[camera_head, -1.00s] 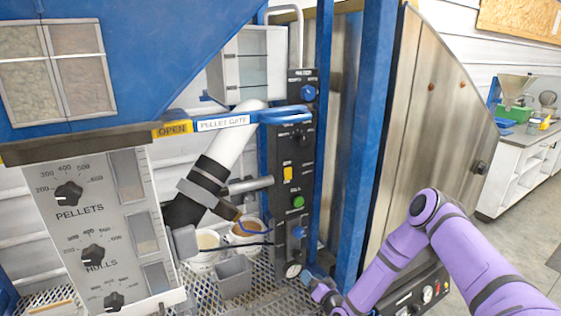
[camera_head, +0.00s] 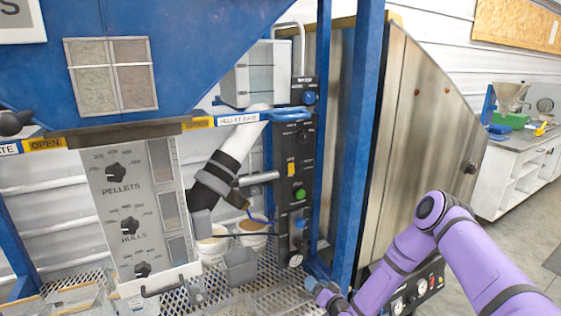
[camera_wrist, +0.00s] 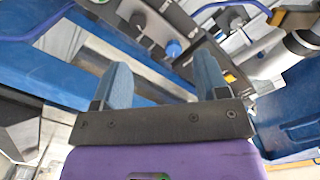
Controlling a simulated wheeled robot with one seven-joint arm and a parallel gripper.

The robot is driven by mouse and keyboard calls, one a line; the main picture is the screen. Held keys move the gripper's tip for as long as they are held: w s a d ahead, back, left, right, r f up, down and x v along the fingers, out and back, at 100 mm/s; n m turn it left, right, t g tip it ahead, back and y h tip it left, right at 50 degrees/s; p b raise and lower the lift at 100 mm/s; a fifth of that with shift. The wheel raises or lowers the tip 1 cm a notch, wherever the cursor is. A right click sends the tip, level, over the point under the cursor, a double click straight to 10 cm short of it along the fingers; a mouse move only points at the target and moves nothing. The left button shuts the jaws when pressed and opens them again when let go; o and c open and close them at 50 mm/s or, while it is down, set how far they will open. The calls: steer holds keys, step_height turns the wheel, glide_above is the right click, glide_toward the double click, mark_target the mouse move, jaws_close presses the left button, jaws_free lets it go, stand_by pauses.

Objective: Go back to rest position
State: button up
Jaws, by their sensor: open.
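My purple arm reaches in from the lower right of the head view. My gripper (camera_head: 318,291) is at its lower end, small and partly cut by the picture's bottom edge, low beside the blue upright post. In the wrist view my gripper (camera_wrist: 160,82) shows two blue fingers spread apart with nothing between them. Blue frame beams and the dark control column with its knobs lie beyond the fingers.
A blue post (camera_head: 358,150) stands just left of my arm, and a steel panel (camera_head: 420,140) behind it. The mesh shelf (camera_head: 265,298) holds a grey bin (camera_head: 240,266) and white buckets. A PELLETS/HULLS dial panel (camera_head: 140,205) hangs left. Floor at right is open.

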steer(key=w+d+r+n+g+h, duration=0.1)
steer(key=w+d+r+n+g, duration=0.1)
steer(key=r, duration=0.8)
steer(key=w+d+r+n+g+h, duration=0.1)
steer(key=w+d+r+n+g, duration=0.15)
steer(key=r, duration=0.85)
steer(key=s+d+r+g+h, duration=0.1)
steer(key=s+d+r+h, duration=0.2)
steer(key=r, duration=0.6)
steer(key=s+d+r+g+h, duration=0.1)
steer(key=s+d+r, duration=0.35)
steer(key=r, duration=0.55)
steer(key=s+d+r+m+g+h, duration=0.1)
steer(key=s+d+r+h, duration=0.1)
steer(key=s+r, duration=0.55)
steer(key=s+d+r+g+h, duration=0.15)
steer(key=s+r, duration=0.35)
steer(key=s, duration=0.6)
steer(key=s+d+r, duration=0.1)
steer(key=s, duration=0.9)
steer(key=s+d+r+m+g, duration=0.1)
steer(key=s, duration=0.9)
steer(key=shift+r+y, duration=0.4)
steer(key=shift+y, duration=0.05)
